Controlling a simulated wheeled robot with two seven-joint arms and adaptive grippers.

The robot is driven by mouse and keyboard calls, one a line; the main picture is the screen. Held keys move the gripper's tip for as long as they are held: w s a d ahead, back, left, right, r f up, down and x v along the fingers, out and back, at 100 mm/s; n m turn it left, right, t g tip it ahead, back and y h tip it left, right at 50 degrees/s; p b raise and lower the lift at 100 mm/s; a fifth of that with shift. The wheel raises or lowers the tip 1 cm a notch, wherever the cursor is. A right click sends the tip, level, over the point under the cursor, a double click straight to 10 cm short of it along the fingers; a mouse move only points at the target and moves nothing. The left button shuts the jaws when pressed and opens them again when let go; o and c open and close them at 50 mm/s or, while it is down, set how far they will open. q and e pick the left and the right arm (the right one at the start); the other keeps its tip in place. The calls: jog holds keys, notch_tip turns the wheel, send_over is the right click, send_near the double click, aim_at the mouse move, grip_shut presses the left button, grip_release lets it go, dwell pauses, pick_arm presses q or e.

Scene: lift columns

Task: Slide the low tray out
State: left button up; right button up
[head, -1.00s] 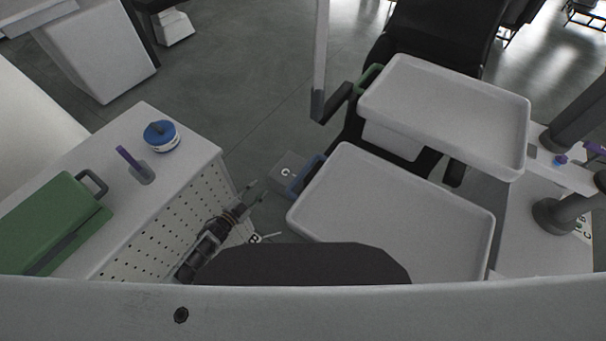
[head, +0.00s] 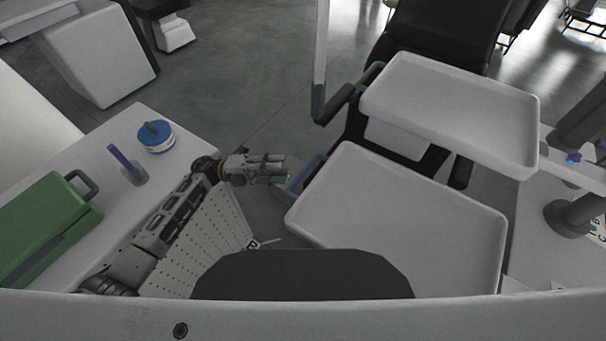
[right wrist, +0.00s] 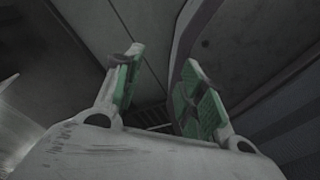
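The low tray (head: 400,215) is a wide, pale grey tray with a raised rim, in the middle of the head view. A blue handle (head: 308,172) is at its left side, partly hidden by my left gripper. My left gripper (head: 285,167) is just left of the blue handle, its fingers apart and pointing right at it. I cannot tell whether it touches the handle. My right gripper (right wrist: 158,95) is open and empty in the right wrist view; it does not show in the head view.
A higher tray (head: 450,115) with a green handle (head: 370,75) overhangs the low tray's far side. A white cabinet (head: 100,160) at left carries a green case (head: 45,225), a blue-and-white round container (head: 157,137) and a purple-topped item (head: 125,163). A black chair (head: 430,35) stands behind.

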aim_at(300, 173)
pick_arm(q)
jog(key=shift+s+r+m+g+y, duration=0.35)
jog(key=shift+s+m+g, duration=0.25)
jog(key=shift+m+g, duration=0.1)
pick_arm(e)
jog(key=shift+d+f, duration=0.1)
jog(key=shift+d, duration=0.25)
pick_arm(q)
jog(key=shift+d, duration=0.2)
jog(key=shift+s+d+r, duration=0.1)
jog(key=shift+d+r, duration=0.05)
jog(key=shift+d, duration=0.35)
jog(key=p+x, duration=0.1)
jog(key=x, duration=0.5)
jog(key=shift+p, duration=0.4)
jog(key=shift+d, duration=0.1)
pick_arm(e)
jog(key=shift+s+a+r, duration=0.3)
jog(key=shift+a+r, duration=0.15)
jog(key=shift+a, duration=0.1)
jog(key=shift+s+a+r, duration=0.3)
jog(key=shift+a+r, duration=0.15)
jog(key=shift+a, duration=0.1)
pick_arm(q)
jog(key=shift+c, duration=0.2)
pick_arm(e)
jog(key=shift+w, duration=0.1)
